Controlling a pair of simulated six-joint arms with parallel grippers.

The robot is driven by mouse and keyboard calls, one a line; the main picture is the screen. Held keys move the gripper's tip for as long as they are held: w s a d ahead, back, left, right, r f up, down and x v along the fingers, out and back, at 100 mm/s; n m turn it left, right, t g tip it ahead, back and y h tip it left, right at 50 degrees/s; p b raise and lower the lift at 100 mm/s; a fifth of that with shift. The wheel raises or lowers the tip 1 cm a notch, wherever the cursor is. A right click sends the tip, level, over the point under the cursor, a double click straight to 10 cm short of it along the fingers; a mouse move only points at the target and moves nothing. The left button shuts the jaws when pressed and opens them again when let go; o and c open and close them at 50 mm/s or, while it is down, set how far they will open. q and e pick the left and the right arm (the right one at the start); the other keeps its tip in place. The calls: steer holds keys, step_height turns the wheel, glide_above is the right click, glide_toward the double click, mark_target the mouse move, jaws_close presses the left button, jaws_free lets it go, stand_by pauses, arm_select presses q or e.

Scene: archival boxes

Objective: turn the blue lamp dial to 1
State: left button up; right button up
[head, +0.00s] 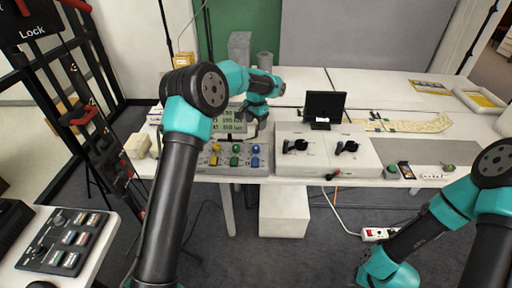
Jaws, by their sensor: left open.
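A grey control panel (208,168) on the far table carries yellow, green and blue knobs in two rows. A blue knob (255,149) is at the right end of the upper row, with another blue piece (255,162) just below it. Which of them is the lamp dial, and its setting, are too small to read. A greenish display (222,125) with digits stands behind the panel. My left gripper (250,128) is open above the panel's right part, close over the blue knobs, and looks empty. My right arm is at the lower right; its fingertips are out of frame.
A white box with two black knobs (318,160) stands right of the panel, with a black monitor (325,106) behind it. A cream block (137,145) is to the left. A dark button box (66,240) sits on the near left table. Black rack posts stand at the left.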

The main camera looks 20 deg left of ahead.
mark_target(256, 147)
arm_select(q)
step_height(256, 147, down, 14)
steer(key=shift+r, duration=0.1)
stand_by(0.4)
steer(key=shift+c, duration=0.4)
steer(key=c, duration=0.8)
steer(key=shift+c, duration=0.2)
